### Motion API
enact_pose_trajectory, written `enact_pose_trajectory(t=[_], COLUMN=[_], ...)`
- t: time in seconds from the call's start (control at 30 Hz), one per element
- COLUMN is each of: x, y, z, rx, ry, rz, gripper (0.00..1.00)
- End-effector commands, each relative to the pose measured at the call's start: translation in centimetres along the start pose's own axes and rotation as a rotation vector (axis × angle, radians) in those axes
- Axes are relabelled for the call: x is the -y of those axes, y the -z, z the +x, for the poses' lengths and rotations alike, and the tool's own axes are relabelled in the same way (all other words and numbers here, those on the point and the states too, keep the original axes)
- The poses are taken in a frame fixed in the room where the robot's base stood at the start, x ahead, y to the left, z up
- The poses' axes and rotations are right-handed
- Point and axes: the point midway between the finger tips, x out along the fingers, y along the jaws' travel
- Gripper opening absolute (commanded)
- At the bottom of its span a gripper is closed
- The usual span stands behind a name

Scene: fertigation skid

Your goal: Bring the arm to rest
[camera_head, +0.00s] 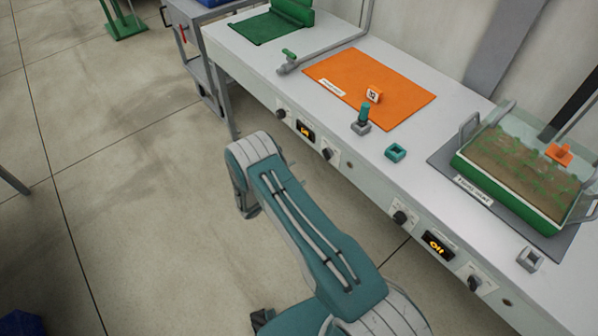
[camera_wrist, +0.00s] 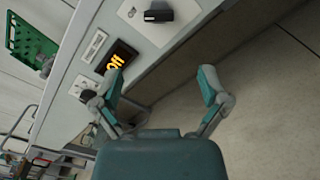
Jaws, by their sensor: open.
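My arm (camera_head: 310,240) is teal and grey. In the head view it is folded at a joint in front of the bench, over the floor. My gripper (camera_wrist: 162,82) shows in the wrist view with its two fingers spread wide and nothing between them. The fingers are near the bench front, which carries an amber display (camera_wrist: 118,60) reading "Off". The left finger overlaps the panel in the picture; I cannot tell how far apart they are. In the head view the gripper's fingers cannot be made out.
The long bench (camera_head: 405,170) carries an orange mat (camera_head: 365,85), a small teal block (camera_head: 396,152), a green-based planted tank (camera_head: 510,170) and a green mat (camera_head: 265,28). Knobs (camera_head: 400,217) stick out of its front. A grey cart (camera_head: 200,50) stands behind. The floor (camera_head: 120,200) at left is largely clear.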

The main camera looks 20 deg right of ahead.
Motion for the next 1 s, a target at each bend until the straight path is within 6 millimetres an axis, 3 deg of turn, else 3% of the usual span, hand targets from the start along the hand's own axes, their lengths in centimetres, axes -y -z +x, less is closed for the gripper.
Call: enact_pose_trajectory(t=[0.37, 0.47, 0.7, 1.0], x=[-0.8, -2.8, -7.3, -10.7], y=[-0.8, -2.8, -9.9, -19.0], z=[0.2, 0.7, 1.6, 1.1], rx=[0.007, 0.024, 0.051, 0.033], ry=[0.025, 0.087, 0.308, 0.575], rz=[0.012, 0.041, 0.136, 0.282], gripper=[0.94, 0.94, 0.94, 0.94])
